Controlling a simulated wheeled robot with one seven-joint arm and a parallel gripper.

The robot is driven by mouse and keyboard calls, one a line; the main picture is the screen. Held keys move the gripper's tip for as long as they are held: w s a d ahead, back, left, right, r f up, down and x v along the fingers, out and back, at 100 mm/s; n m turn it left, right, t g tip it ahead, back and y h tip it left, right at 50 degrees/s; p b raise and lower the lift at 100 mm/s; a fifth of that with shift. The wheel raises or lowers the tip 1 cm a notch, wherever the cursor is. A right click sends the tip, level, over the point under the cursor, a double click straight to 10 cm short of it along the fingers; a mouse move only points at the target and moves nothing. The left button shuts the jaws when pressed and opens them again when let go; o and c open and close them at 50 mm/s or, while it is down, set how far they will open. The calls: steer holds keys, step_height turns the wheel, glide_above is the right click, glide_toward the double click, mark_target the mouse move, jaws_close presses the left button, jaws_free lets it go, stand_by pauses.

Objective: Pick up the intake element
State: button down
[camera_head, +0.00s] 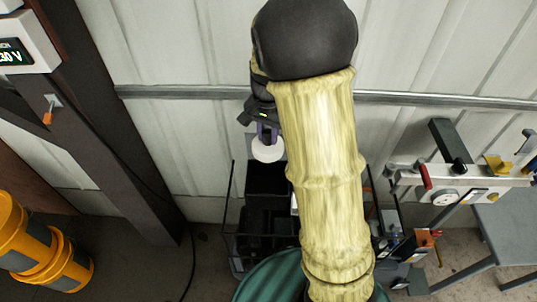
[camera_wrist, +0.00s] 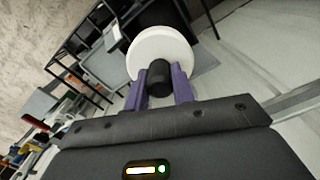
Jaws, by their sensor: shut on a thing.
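The intake element is a white disc (camera_wrist: 160,48) with a short dark stem (camera_wrist: 159,78) in the wrist view. My gripper (camera_wrist: 160,86) has its two purple fingers shut on the stem, one on each side. In the head view the white disc (camera_head: 267,149) hangs below my gripper (camera_head: 268,132), in front of the pale wall panels. It is held in the air above a dark bin. My arm hides part of the area to the right of it.
A black rack with dark bins (camera_head: 265,178) stands below. A workbench fixture with a red-handled clamp (camera_head: 424,176) is at the right. A yellow-orange post (camera_head: 38,255) stands at lower left, and a dark column (camera_head: 110,130) rises at left.

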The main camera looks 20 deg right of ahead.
step_height(320, 180, up, 6)
steer(key=shift+f+b, duration=0.2)
steer(key=shift+b, duration=0.1)
steer(key=shift+f, duration=0.15)
